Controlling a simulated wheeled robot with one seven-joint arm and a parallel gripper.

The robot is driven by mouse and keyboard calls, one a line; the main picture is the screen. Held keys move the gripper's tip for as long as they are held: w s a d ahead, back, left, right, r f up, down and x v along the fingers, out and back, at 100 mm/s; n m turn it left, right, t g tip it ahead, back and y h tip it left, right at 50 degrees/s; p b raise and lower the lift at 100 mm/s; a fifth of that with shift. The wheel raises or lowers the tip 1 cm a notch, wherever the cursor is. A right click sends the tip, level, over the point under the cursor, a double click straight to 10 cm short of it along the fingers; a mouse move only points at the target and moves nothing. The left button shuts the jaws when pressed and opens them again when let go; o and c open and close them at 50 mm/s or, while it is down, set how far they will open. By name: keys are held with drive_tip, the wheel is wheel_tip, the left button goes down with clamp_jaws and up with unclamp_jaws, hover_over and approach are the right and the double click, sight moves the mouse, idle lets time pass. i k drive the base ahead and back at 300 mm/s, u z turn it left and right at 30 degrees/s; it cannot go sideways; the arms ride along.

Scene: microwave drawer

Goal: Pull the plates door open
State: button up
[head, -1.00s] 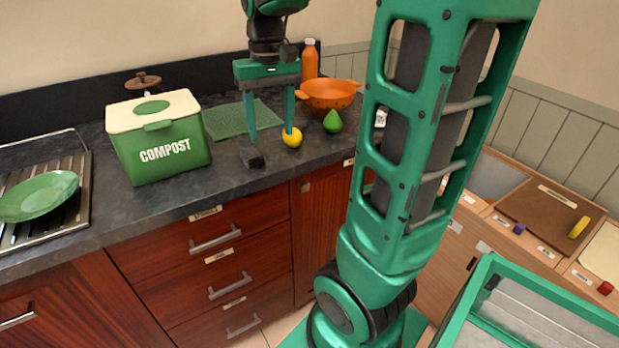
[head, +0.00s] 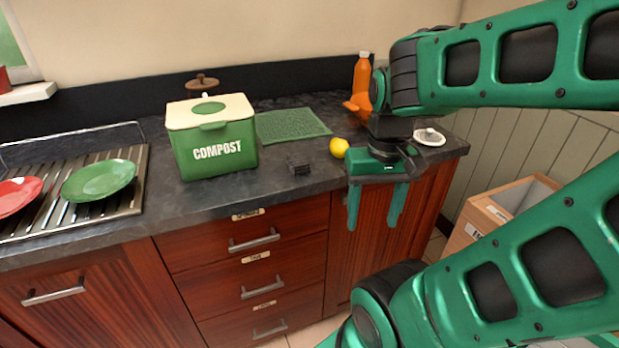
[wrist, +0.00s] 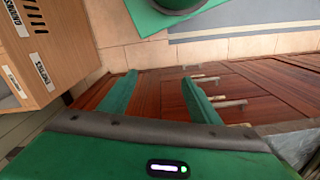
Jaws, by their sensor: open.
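A dark red wooden cabinet door (head: 344,262) is right of the drawer stack, under the counter. My gripper (head: 376,222) is in front of this door, pointing down, with its two green fingers apart and nothing between them. Its handle is not visible, probably hidden behind my gripper. Another red door (head: 90,318) with a bar handle (head: 54,291) is at the lower left. I cannot read which door is labelled plates. In the wrist view my open gripper (wrist: 158,84) shows red wood (wrist: 147,98) between its fingers.
A drawer stack (head: 250,262) with bar handles is beside the door. The counter (head: 300,205) holds a green compost bin (head: 215,150), a yellow lemon (head: 339,148) and an orange bottle (head: 362,75). A light wooden box (wrist: 45,45) with labels stands near the gripper.

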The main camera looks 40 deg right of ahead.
sight(374, 246)
drive_tip(key=z, duration=1.7)
drive_tip(key=k, duration=1)
drive_tip(key=u, duration=0.55)
